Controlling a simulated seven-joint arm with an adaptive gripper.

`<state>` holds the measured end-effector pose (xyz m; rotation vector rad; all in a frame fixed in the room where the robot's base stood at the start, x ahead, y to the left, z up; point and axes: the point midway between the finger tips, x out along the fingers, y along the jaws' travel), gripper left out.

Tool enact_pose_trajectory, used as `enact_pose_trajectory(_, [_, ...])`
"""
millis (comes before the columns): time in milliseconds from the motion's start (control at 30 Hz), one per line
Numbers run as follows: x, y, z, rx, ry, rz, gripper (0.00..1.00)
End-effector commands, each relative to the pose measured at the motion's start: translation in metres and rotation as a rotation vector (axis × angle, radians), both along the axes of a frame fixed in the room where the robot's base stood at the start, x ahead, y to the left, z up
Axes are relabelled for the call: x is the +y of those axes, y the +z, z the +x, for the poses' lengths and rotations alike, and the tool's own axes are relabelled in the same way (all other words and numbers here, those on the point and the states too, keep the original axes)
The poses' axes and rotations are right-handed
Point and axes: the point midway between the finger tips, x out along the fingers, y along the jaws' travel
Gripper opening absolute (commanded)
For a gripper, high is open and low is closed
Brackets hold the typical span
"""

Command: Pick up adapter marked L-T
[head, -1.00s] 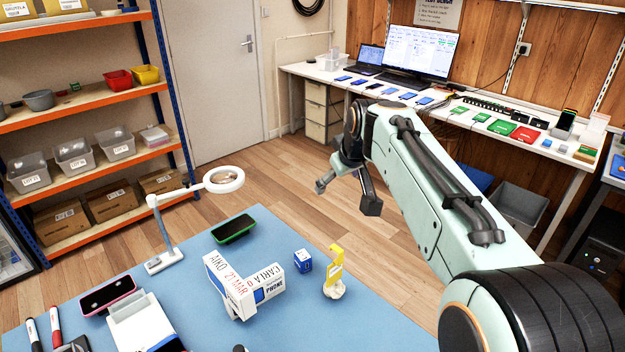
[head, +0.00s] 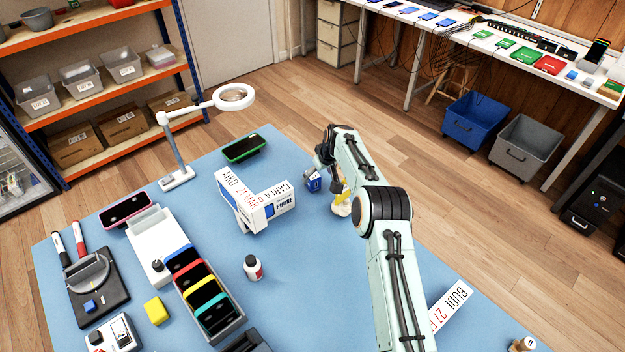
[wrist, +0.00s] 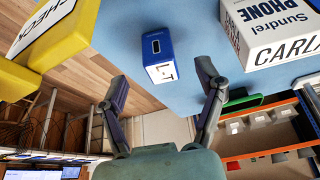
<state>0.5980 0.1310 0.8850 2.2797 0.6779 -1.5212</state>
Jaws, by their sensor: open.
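The adapter (wrist: 158,45) is a small blue block with a dark slot on top and a white label on one side; the label's letters look like L-T. It sits on the blue mat, and in the head view the adapter (head: 313,186) is partly covered by my gripper. My gripper (wrist: 161,74) is open, its two fingers to the left and right of the adapter in the wrist view, with nothing held. In the head view my gripper (head: 319,170) is just over and behind the adapter, its fingers partly hidden by my arm.
A white phone box marked CARLA (head: 268,207) stands left of the adapter. A green-edged phone (head: 244,149) lies behind the box. The blue mat (head: 310,270) is clear in front.

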Motion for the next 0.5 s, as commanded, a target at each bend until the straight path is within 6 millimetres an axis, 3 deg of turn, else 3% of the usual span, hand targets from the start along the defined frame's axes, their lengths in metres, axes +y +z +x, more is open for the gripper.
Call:
enact_pose_trajectory(200, [0.003,-0.033,0.007,0.003,-0.001,0.0,0.7])
enact_pose_trajectory(500, [0.006,-0.048,0.013,0.001,0.0,-0.001,0.7])
